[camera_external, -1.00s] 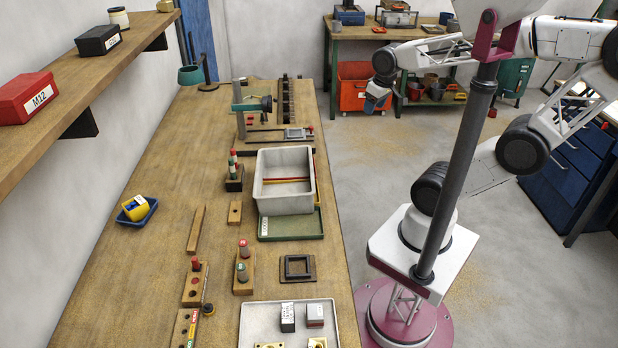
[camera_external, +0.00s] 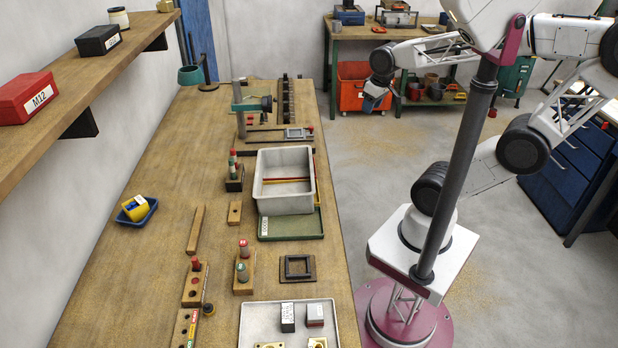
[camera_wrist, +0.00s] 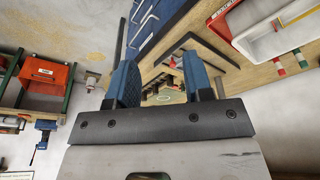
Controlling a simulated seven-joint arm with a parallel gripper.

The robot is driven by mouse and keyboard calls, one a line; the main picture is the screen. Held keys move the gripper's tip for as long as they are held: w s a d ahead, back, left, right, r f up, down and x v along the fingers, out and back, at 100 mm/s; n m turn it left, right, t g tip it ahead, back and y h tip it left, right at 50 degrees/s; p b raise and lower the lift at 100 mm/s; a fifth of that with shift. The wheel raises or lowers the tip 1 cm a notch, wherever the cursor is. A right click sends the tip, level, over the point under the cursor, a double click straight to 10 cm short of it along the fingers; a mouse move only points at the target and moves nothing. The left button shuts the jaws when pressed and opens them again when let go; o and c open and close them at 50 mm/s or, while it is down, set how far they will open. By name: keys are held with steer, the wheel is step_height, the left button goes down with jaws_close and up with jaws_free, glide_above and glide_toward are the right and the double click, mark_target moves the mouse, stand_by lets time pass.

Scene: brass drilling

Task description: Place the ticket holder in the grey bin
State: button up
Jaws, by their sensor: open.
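No object is clearly recognisable as the ticket holder. A flat dark frame with a grey square piece (camera_external: 294,133) lies behind the bin, and a dark square frame (camera_external: 297,267) lies in front of it; I cannot tell whether either is the holder. My gripper (camera_external: 376,101) is right of the bench, over the floor and apart from the bin. In the wrist view my gripper (camera_wrist: 163,80) shows two blue fingers spread apart with nothing held between them.
A light tray (camera_external: 259,318) with small boxes is at the near end of the bench. Wooden blocks with coloured pegs (camera_external: 243,270) stand nearby. A blue tray with a yellow item (camera_external: 137,209) is at the left.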

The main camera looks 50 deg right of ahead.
steer(key=w+a+n+y, duration=0.1)
steer(key=w+a+n, duration=0.25)
steer(key=a, duration=0.45)
steer(key=w+a+n+y, duration=0.1)
steer(key=w+a+n, duration=0.25)
steer(key=a, duration=0.55)
steer(key=s+a+f+n+g+y, duration=0.15)
steer(key=a+n, duration=0.55)
steer(key=a, duration=1.1)
steer(key=n+g, duration=0.4)
steer(key=n, duration=0.9)
glide_above(287, 311)
steer(key=w+d, duration=0.2)
step_height(287, 311, down, 14)
steer(key=shift+s+a+r, duration=0.1)
steer(key=shift+a+r, duration=0.05)
steer(key=shift+r, duration=0.05)
steer(key=shift+x, duration=1.25)
